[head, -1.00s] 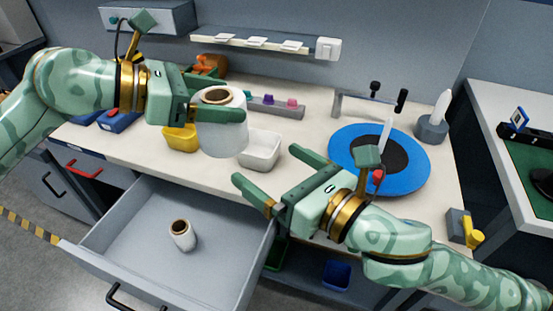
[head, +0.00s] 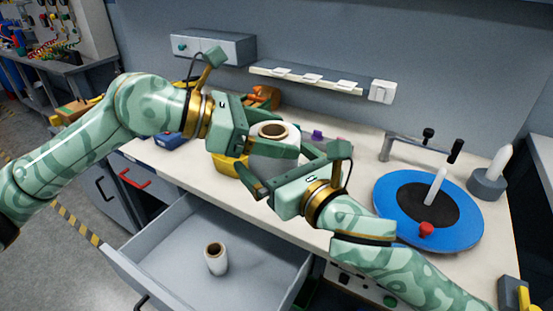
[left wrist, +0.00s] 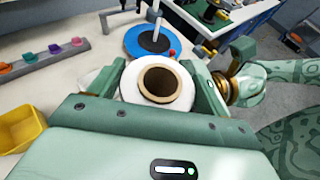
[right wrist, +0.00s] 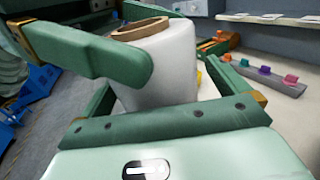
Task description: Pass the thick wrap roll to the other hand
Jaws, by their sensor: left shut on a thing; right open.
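The thick wrap roll (head: 272,131) is a wide, pale, wrapped cylinder with a brown cardboard core, held upright above the bench. My left gripper (head: 268,146) is shut on it. In the left wrist view the roll (left wrist: 183,88) sits between its fingers, core facing the camera. My right gripper (head: 283,170) is open, its fingers on either side of the roll's lower part in the head view. In the right wrist view the roll (right wrist: 175,65) stands between the right fingers, with a left finger across its near side. Contact with the right fingers cannot be told.
An open drawer (head: 180,240) below holds a thin roll (head: 216,260). A yellow bin (left wrist: 22,127) is beside the grippers. A blue turntable (head: 393,215) with a white post stands at right. A rail with coloured clips (left wrist: 48,55) lies behind.

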